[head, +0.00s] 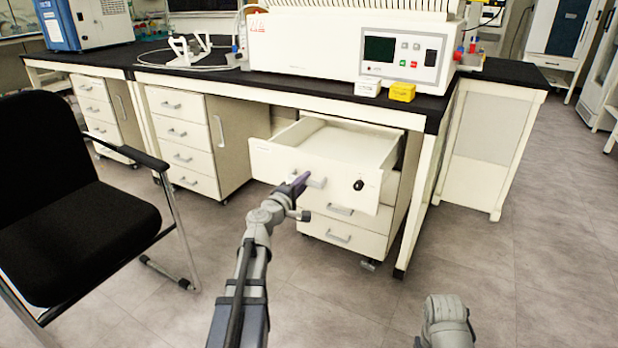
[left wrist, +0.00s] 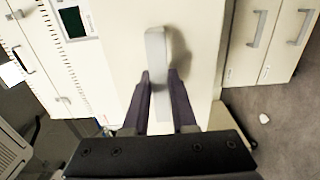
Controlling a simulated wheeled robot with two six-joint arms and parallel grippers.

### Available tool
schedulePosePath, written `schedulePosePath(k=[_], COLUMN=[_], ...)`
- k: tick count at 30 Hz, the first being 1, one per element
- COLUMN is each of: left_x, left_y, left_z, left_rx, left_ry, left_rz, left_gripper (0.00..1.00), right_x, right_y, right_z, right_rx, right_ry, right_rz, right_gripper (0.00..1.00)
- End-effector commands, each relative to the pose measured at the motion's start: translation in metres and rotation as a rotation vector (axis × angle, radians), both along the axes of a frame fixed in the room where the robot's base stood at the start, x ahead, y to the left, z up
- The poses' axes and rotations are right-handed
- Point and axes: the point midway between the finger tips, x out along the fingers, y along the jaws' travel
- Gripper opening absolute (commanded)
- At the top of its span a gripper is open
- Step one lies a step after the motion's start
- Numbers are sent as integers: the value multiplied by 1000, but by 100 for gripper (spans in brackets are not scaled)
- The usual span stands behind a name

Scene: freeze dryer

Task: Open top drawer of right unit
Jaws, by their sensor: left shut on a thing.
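The top drawer (head: 275,160) of the right unit (head: 396,215) is pulled well out from under the bench, and its pale, empty-looking inside shows. Its front carries a grey bar handle (head: 317,181) and a black lock to the right. My left gripper (head: 300,181) is shut on this handle. In the left wrist view, the two dark fingers of my left gripper (left wrist: 160,82) stand on either side of the handle (left wrist: 155,48) against the drawer front (left wrist: 203,60). My right arm shows only a grey link at the bottom right; its gripper is out of the picture.
Two lower drawers (head: 342,236) of the unit are closed. A bench leg (head: 425,185) stands close to its right. A black chair (head: 75,215) stands at the left. The floor (head: 520,270) at the right is clear. A freeze dryer (head: 330,42) stands on the bench.

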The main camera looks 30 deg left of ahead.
Motion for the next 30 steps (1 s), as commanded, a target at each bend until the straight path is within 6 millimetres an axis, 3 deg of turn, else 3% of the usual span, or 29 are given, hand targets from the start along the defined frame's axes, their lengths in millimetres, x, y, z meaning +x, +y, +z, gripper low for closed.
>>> schedulePosePath(k=[12,13,20,30], left_x=[-3,-3,-3,-6], left_y=[1,1,0,0], left_z=[0,0,0,0], left_rx=[1,1,0,0], left_ry=[0,0,0,0], left_rz=[1,1,0,0], left_gripper=[0,28,54,55], right_x=[0,0,0,0], right_y=[0,0,0,0], right_z=[0,0,0,0], right_rx=[0,0,0,0], right_ry=[0,0,0,0], right_rz=[0,0,0,0], right_gripper=[50,50,50,50])
